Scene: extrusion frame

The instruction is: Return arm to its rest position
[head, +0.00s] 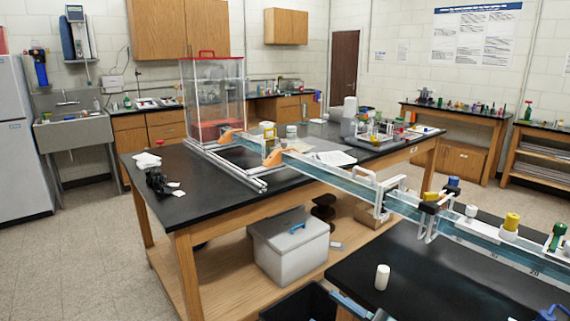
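Neither of my grippers shows in the head view, and I make out no arm that I can be sure is mine. The task names only the arm, so no task object can be pointed out. A long clear channel (335,177) with a pale rail runs from the far black-topped table (215,202) to the near black table (400,285) at lower right. A clear box with a red rim (212,95) stands at the channel's far end.
A white cylinder (382,277) stands on the near table. A grey bin (288,245) with a blue handle sits on the far table's lower shelf. Crumpled black material (158,182) lies on the far table's left end. Open floor (75,265) lies at left.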

